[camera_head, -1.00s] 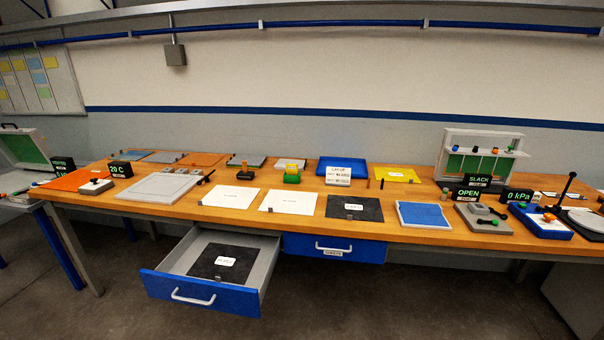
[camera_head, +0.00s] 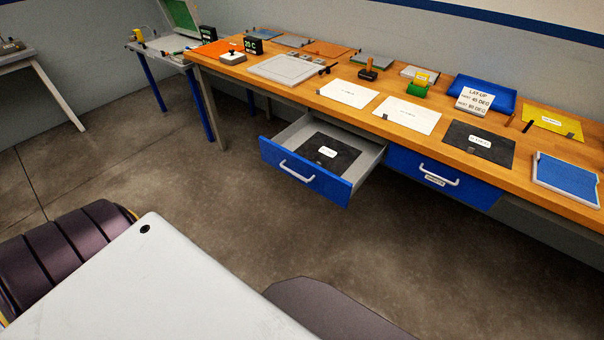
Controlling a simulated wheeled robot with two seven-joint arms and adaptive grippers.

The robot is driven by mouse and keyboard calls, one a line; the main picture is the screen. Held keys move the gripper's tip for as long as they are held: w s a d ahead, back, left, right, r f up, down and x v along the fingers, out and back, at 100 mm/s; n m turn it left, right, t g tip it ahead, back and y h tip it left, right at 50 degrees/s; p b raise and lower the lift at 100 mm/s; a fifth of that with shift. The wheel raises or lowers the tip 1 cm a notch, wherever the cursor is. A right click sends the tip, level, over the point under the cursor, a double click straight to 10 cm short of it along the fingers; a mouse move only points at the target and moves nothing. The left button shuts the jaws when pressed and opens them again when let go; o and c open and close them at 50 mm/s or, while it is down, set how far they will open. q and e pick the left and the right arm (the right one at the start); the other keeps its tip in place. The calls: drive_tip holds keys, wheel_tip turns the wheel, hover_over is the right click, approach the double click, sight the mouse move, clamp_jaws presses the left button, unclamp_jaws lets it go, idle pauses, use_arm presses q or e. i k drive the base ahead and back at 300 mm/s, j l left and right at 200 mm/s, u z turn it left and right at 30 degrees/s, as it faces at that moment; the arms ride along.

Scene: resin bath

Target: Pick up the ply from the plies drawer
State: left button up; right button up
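The plies drawer (camera_head: 308,182) is pulled out from under the workbench, left of a closed blue drawer. A dark ply (camera_head: 345,147) with a white label lies flat inside it. The ply's label is too small to read. Neither of my grippers is in view. Parts of my own body fill the bottom left of the picture, well short of the drawer.
The closed drawer (camera_head: 440,180) is under the wooden bench top (camera_head: 300,92). On the bench are white sheets (camera_head: 407,115), another dark sheet (camera_head: 478,143), a blue pad (camera_head: 566,180) and a lay-up sign (camera_head: 475,100). The floor (camera_head: 215,200) before the drawer is clear.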

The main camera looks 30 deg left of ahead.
sight(328, 150)
drive_tip(key=j+z, duration=0.25)
drive_tip(key=j, duration=0.6)
drive_tip(key=k+j+z, duration=0.2)
drive_tip(key=j, duration=0.6)
drive_tip(key=i, duration=0.1)
